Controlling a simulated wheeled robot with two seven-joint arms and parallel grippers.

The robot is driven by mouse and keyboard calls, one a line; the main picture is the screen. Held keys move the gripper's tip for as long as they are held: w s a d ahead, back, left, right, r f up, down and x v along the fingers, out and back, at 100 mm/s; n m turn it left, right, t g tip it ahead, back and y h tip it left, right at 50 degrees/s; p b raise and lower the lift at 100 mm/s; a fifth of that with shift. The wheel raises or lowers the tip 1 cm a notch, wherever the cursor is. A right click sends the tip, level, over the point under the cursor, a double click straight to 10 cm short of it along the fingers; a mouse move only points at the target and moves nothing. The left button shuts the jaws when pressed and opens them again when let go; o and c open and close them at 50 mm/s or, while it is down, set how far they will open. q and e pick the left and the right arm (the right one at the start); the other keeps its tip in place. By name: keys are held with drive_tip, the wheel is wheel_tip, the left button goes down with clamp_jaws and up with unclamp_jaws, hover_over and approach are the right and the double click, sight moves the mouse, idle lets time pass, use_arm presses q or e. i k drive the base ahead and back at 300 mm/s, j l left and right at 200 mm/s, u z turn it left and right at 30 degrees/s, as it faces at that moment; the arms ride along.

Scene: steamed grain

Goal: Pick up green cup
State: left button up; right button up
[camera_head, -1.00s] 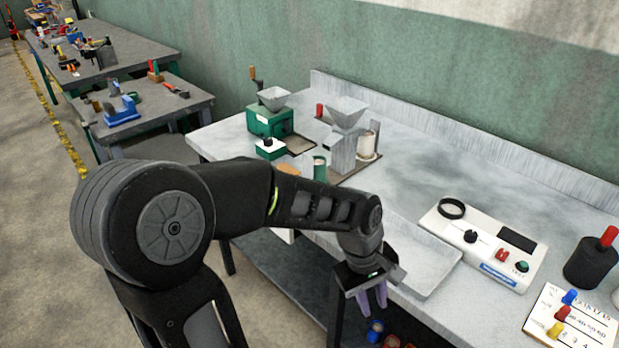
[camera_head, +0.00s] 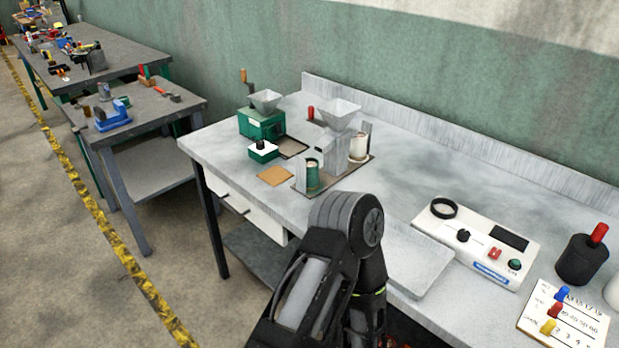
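The green cup (camera_head: 313,176) stands upright on a brown base plate (camera_head: 350,167) below the white-hoppered device on the grey bench. One of my arms reaches up from the bottom middle, its elbow in front of the bench's front edge and just below the cup. That arm's gripper is not visible; it is hidden or below the frame. My other gripper is not in view.
A green hand mill (camera_head: 262,124) and a small green-and-white box (camera_head: 263,151) stand left of the cup, with a tan square (camera_head: 275,175) nearby. A shallow metal tray (camera_head: 420,262) and white meter box (camera_head: 478,242) are to the right.

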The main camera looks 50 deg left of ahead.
sight(312, 164)
drive_tip(key=u, duration=1.85)
drive_tip(key=i+l, duration=0.15)
drive_tip(key=l, duration=0.15)
drive_tip(key=i+l, duration=0.15)
drive_tip(key=l, duration=0.15)
